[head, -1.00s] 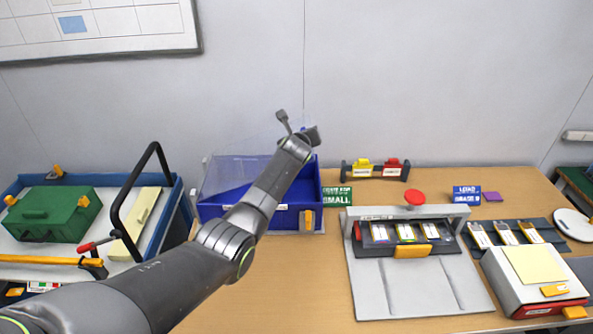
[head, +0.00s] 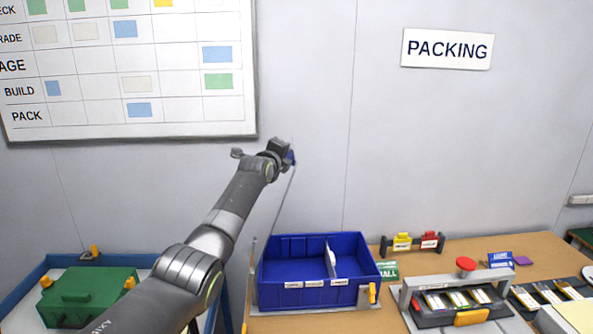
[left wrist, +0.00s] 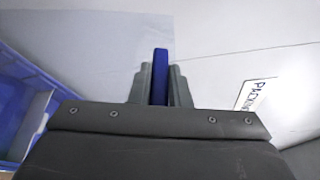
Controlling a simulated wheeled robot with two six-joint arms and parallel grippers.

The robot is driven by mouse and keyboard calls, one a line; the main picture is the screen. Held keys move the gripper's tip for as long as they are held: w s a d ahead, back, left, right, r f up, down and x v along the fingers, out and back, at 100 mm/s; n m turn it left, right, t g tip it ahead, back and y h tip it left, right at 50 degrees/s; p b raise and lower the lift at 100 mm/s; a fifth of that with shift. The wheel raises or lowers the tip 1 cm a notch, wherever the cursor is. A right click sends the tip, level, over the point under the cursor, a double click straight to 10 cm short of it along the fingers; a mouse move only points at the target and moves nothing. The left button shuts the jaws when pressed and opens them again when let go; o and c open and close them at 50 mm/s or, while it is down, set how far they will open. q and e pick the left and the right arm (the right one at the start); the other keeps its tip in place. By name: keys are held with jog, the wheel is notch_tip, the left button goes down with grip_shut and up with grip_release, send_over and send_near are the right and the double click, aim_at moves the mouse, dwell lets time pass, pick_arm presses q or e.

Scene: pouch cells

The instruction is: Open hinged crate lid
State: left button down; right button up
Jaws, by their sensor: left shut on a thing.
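The blue crate (head: 320,294) stands on the table, with a white divider inside and labels on its front. Its clear lid (head: 281,208) is raised steeply, seen nearly edge-on in the head view, and the crate's inside shows open. The clear lid also shows as a pale sheet in the left wrist view (left wrist: 110,50). My left gripper (head: 289,158) is high above the crate's left side. In the left wrist view it is shut on the lid's blue tab (left wrist: 160,76). My right gripper is not in view.
An orange latch (head: 373,292) is at the crate's front right corner. A green case (head: 90,297) lies in a blue-edged cart at the left. A grey press with a red button (head: 466,264) stands to the right. The wall is behind.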

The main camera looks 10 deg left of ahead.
pick_arm(q)
jog(key=s+a+n+b, duration=0.2)
jog(key=a+b, duration=0.1)
jog(key=a, duration=0.4)
jog(key=s+a+r+n+t+b, duration=0.1)
jog(key=s+a+n+b, duration=0.1)
jog(key=a+b, duration=0.2)
jog(key=a, duration=0.3)
jog(key=shift+r+t+h, duration=0.25)
jog(key=shift+t+h, duration=0.05)
jog(key=c, duration=1.7)
grip_release()
jog(key=o, duration=0.3)
jog(key=shift+f, duration=0.15)
jog(key=shift+o, duration=0.2)
jog(key=shift+s, duration=0.1)
